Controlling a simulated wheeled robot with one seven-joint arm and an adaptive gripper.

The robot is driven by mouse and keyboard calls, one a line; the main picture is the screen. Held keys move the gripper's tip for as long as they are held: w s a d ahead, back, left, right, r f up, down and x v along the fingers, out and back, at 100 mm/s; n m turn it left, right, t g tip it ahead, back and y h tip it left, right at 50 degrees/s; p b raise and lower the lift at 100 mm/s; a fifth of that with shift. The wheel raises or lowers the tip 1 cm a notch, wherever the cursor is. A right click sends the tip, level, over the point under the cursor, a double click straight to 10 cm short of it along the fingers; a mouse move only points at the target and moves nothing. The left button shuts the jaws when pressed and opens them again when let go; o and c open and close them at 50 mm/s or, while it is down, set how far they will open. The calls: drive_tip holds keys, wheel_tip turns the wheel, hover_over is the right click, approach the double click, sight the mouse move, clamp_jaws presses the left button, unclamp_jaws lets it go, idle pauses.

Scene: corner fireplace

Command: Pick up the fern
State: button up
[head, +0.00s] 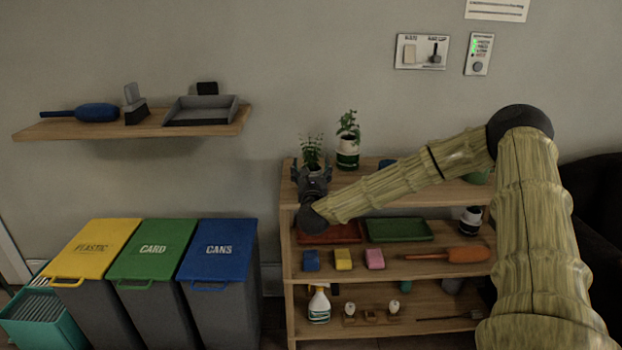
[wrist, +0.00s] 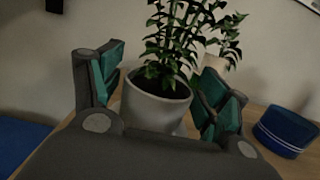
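The fern (head: 312,150) is a leafy green plant standing at the left end of the shelf unit's top board. In the wrist view the fern (wrist: 172,40) rises from a pale grey-white pot (wrist: 155,108). My gripper (head: 312,178) is in front of it and hides most of the pot in the head view. In the wrist view my gripper (wrist: 165,82) has its fingers spread, one on each side of the pot. The pot stands upright between them. I see no clear finger contact, and the pot's base is hidden by the gripper body.
A second plant (head: 348,125) in a white and green pot stands close behind, to the right. A blue round container (wrist: 287,131) is on the board at right. Bins, including a blue-lidded one (head: 219,245), stand left of the shelf unit.

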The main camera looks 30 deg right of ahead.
drive_tip(key=c, duration=0.5)
drive_tip(key=shift+r, duration=0.1)
